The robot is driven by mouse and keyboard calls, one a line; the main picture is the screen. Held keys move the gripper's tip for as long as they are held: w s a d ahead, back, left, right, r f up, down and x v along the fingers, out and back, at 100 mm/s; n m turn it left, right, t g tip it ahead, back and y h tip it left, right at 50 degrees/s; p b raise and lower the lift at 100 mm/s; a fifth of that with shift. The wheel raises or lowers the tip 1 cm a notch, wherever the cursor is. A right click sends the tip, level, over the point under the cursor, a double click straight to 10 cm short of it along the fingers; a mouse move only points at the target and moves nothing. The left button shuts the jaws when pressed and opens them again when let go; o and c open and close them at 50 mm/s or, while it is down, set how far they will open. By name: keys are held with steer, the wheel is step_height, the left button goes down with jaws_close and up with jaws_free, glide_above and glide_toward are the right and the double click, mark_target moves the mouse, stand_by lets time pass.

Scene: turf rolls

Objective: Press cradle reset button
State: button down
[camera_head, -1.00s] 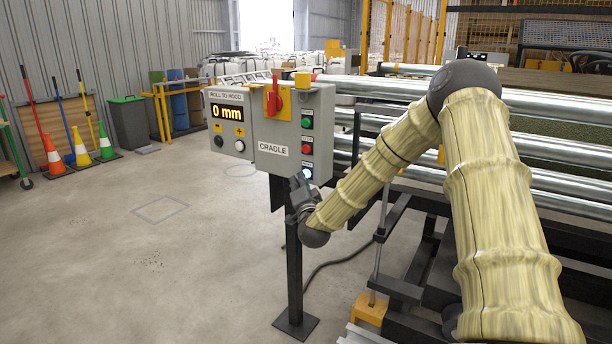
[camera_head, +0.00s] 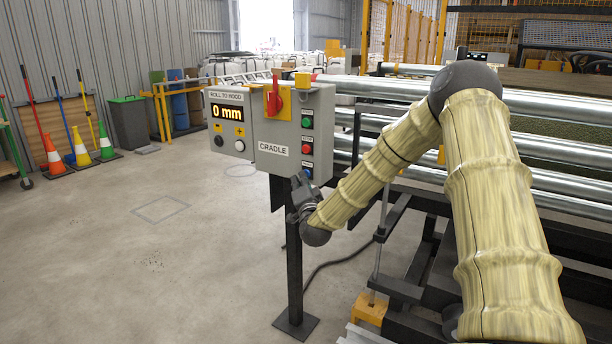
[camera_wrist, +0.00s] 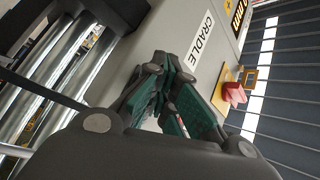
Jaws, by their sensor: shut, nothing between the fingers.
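The grey control box marked CRADLE (camera_head: 271,160) stands on a dark post. Its right side face carries a green button (camera_head: 307,122), a red button (camera_head: 306,149) and, lowest, a blue button (camera_head: 308,172). The blue button shows plain blue, without a bright glow. My gripper (camera_head: 301,182) is just below and in front of the blue button; whether it touches cannot be told. In the wrist view my gripper (camera_wrist: 174,85) is shut and empty, pointing at the box (camera_wrist: 185,20). No button labels are readable there, and the blue button is hidden.
The display panel (camera_head: 227,97) beside the box reads 0 mm. A red rotary switch (camera_head: 272,100) sits on the box's front. Shiny rollers (camera_head: 545,104) and a dark frame lie to the right. The floor at left is open, with cones (camera_head: 79,150) by the wall.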

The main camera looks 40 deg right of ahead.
steer(key=shift+a, duration=0.1)
steer(key=shift+s+a, duration=0.3)
steer(key=shift+a, duration=0.4)
steer(key=a, duration=0.1)
steer(key=s+a, duration=0.1)
steer(key=a, duration=0.1)
steer(key=s+a, duration=0.1)
steer(key=shift+a, duration=0.3)
stand_by(0.3)
steer(key=shift+f, duration=0.1)
stand_by(0.6)
